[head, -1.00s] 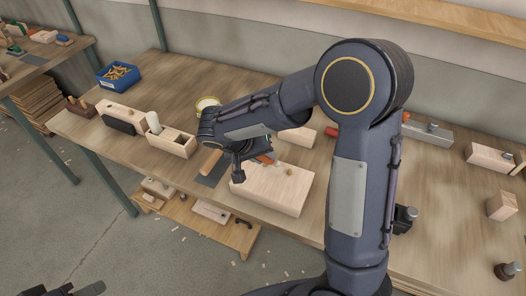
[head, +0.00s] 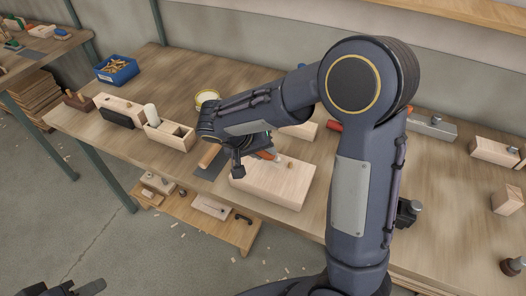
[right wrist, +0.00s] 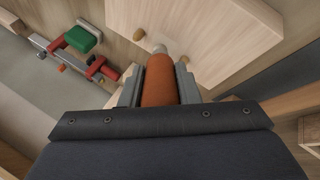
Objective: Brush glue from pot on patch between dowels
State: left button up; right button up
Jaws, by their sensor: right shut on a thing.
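A pale wooden block (head: 275,190) lies on the bench near its front edge. In the right wrist view the block (right wrist: 215,25) carries two short dowels, one left (right wrist: 140,33) and one right (right wrist: 184,60). My right gripper (head: 262,155) is over the block, shut on the orange handle of a brush (right wrist: 160,82). The brush points down towards the dowels; its pale ferrule shows, its bristles are hidden. I cannot tell whether it touches the patch. The glue pot (head: 207,97), with a yellowish rim, stands behind my right arm, partly hidden. My left gripper (head: 75,289) is at the bottom left, partly cut off.
Left of the pot are an open wooden box (head: 172,137), a pale block with a dark front and a blue bin (head: 117,70). A wooden roller-like piece on a dark sheet lies left of the block. Red and metal tools lie at the right. A shelf is below.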

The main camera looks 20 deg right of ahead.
jog(key=shift+f, duration=0.1)
jog(key=shift+f+b, duration=0.25)
jog(key=shift+b, duration=0.15)
jog(key=shift+r, duration=0.1)
jog(key=shift+w+a, duration=0.85)
jog(key=shift+w, duration=0.1)
jog(key=shift+r, duration=0.1)
jog(key=shift+d, duration=0.1)
jog(key=shift+s+d+b, duration=0.3)
jog(key=shift+s+d, duration=0.1)
jog(key=shift+s, duration=0.15)
jog(key=shift+s+d+b, duration=0.55)
jog(key=shift+s+d, duration=0.6)
jog(key=shift+s, duration=0.2)
